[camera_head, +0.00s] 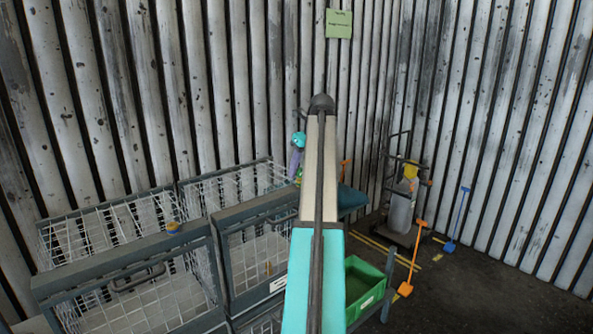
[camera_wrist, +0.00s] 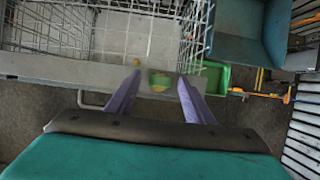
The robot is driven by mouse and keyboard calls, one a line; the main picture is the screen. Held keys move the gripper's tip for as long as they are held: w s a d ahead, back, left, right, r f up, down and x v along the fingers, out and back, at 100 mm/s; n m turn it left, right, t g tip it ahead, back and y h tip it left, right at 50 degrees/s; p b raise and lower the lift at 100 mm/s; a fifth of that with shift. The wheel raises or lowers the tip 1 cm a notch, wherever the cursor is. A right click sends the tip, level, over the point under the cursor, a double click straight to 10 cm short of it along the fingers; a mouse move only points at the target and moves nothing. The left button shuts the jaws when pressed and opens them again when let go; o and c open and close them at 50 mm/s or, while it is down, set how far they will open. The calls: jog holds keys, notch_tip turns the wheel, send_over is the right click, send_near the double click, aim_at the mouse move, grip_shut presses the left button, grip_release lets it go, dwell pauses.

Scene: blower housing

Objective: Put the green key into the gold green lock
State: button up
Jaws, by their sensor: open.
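My gripper (camera_wrist: 159,80) is open, with two purple fingers spread apart in the wrist view. A small green and yellow object (camera_wrist: 160,85) shows between the fingers, over the front rim of a wire cage. It is blurred, and I cannot tell whether it is the green key or the gold green lock, or whether it touches a finger. In the head view, a small patch of green and yellow (camera_head: 298,175) shows beside a purple finger, mostly hidden by my arm. No clear key shape shows in either view.
A green bin (camera_head: 362,285) is right of my arm. A cart with a tank (camera_head: 402,210), orange shovel (camera_head: 412,260) and blue shovel (camera_head: 457,220) stand farther right.

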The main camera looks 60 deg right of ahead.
jog(key=shift+b+v, duration=0.55)
jog(key=shift+v, duration=0.5)
jog(key=b+v, duration=0.3)
jog(key=v, duration=0.8)
jog(key=shift+r+b, duration=0.3)
jog(key=shift+b, duration=0.05)
jog(key=shift+s, duration=0.1)
